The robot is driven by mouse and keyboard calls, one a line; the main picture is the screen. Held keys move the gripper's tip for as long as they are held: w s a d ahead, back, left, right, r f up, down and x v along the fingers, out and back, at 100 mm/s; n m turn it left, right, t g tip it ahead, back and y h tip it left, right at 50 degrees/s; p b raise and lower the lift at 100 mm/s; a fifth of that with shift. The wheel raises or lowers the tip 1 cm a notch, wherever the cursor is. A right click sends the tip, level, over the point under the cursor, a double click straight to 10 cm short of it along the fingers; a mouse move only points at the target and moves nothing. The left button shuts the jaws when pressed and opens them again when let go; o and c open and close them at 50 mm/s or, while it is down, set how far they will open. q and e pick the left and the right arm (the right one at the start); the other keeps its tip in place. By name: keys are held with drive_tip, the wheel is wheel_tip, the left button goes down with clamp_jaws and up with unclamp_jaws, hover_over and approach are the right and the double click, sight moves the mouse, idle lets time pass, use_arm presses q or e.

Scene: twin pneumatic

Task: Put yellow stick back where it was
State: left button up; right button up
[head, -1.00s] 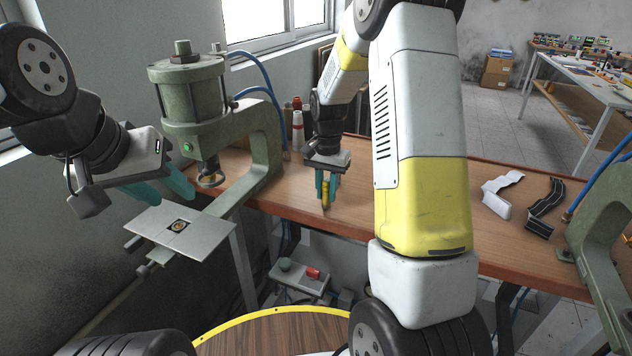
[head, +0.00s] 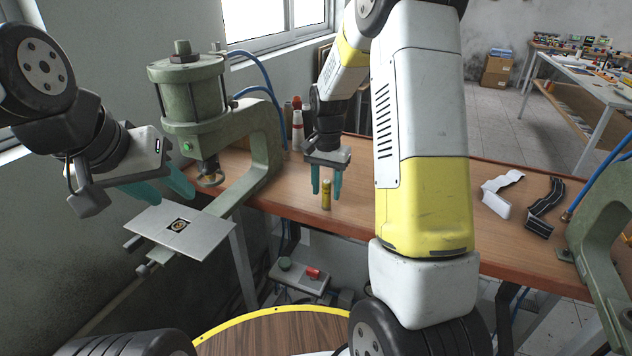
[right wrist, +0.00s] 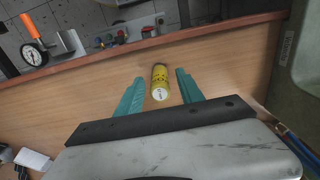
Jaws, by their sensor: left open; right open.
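The yellow stick (head: 326,194) stands upright on the wooden table (head: 275,193), close to its front edge. In the right wrist view the stick (right wrist: 160,82) shows its pale end between the two teal fingers, apart from both. My right gripper (head: 327,184) is open and empty, just above and behind the stick. It also shows in the right wrist view (right wrist: 158,90). My left gripper (head: 163,190) is open and empty at the left, beside the green press (head: 192,103) and above its plate (head: 205,243).
Red and white bottles (head: 298,128) stand at the back of the table near the press. White and black strips (head: 545,207) lie at the table's right, near a second green press (head: 604,235). A box with red and green buttons (head: 298,276) is below the table's front edge.

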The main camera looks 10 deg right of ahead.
wheel_tip(320, 180, up, 10)
drive_tip(key=shift+r, duration=0.25)
drive_tip(key=s+r+n+t+y, duration=0.1)
drive_tip(key=s+r+n+t, duration=0.2)
drive_tip(key=s+r, duration=0.6)
drive_tip(key=s+a+n+t+y, duration=0.1)
drive_tip(key=s+a+n+t, duration=0.1)
drive_tip(key=s, duration=1.3)
drive_tip(key=shift+s+r+n+t, duration=0.15)
drive_tip(key=shift+r+n+t, duration=0.35)
drive_tip(key=shift+n, duration=0.7)
drive_tip(key=shift+f, duration=0.1)
